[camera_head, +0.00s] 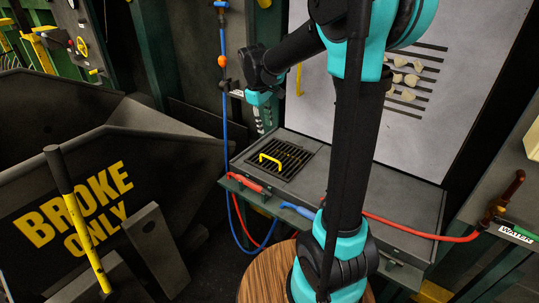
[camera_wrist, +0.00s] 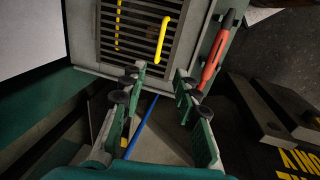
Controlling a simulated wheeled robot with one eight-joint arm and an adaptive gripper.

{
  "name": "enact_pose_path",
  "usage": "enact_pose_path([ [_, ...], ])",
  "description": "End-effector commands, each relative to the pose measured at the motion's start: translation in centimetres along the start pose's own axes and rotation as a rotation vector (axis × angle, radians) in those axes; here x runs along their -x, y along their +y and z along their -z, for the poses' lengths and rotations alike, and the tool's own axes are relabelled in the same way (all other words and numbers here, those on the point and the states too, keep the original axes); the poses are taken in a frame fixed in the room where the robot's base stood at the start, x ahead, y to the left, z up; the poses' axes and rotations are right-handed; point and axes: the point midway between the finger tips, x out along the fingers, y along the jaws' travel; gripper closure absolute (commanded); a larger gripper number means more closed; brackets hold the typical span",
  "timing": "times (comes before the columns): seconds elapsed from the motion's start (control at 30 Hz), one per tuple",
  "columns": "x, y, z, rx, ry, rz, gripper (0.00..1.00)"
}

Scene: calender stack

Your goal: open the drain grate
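The drain grate (camera_head: 292,160) is a dark slatted square set in the left part of a grey metal bench top, with a yellow handle (camera_head: 268,160) on it. It looks closed and flat. In the wrist view the grate (camera_wrist: 140,42) fills the top middle, and its yellow handle (camera_wrist: 162,40) stands out over the slats, beyond my fingertips. My gripper (camera_wrist: 160,82) is open, its two green fingers with dark round pads apart and nothing between them. It does not touch the handle. In the head view my wrist hangs above and behind the grate; the fingers are hard to make out.
A red-handled tool (camera_head: 247,183) with a hose lies along the bench's front edge, near the grate; a blue-handled one (camera_head: 297,210) is further right. A "BROKE ONLY" bin (camera_head: 100,190) stands left. A pale upright panel (camera_head: 420,125) rises behind the bench (camera_head: 400,216).

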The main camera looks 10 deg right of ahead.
Motion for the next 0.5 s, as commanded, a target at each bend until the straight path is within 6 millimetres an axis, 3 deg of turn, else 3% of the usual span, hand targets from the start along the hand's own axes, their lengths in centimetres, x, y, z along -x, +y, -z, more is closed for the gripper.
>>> enact_pose_path([
  [0.5, -9.9, 0.0, 0.0, -0.004, 0.0, 0.0, 0.69],
])
